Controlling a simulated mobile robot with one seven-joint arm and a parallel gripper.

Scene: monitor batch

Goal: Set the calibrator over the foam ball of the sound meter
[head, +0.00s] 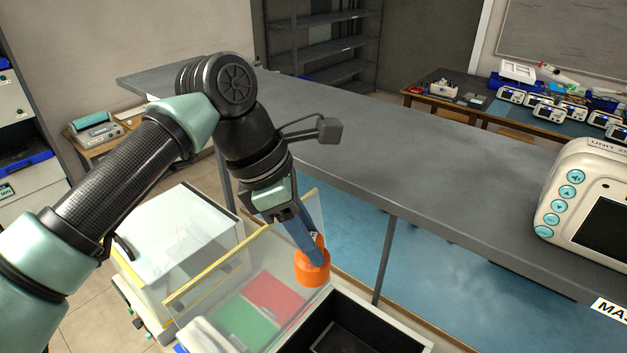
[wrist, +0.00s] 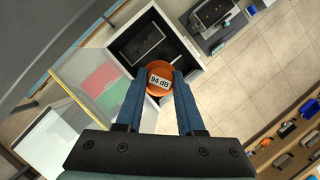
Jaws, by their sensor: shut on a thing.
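The calibrator (head: 312,268) is an orange cylinder with a narrower upper part. In the wrist view the calibrator (wrist: 159,70) shows a white label reading "94 dB". My gripper (head: 316,248) is shut on it, with blue fingers on either side. In the wrist view my gripper (wrist: 160,84) points down with the calibrator between its fingertips. The calibrator appears in the air near an open dark-lined box (head: 420,342); the height cannot be told. I cannot make out the sound meter or its foam ball in either view.
A clear panel with a yellow edge (head: 205,270) stands left of the calibrator, with red and green areas behind it. A white-lidded case (head: 170,240) is farther left. A long grey shelf (head: 430,160) runs behind my gripper, with a large monitor (head: 590,200) at right.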

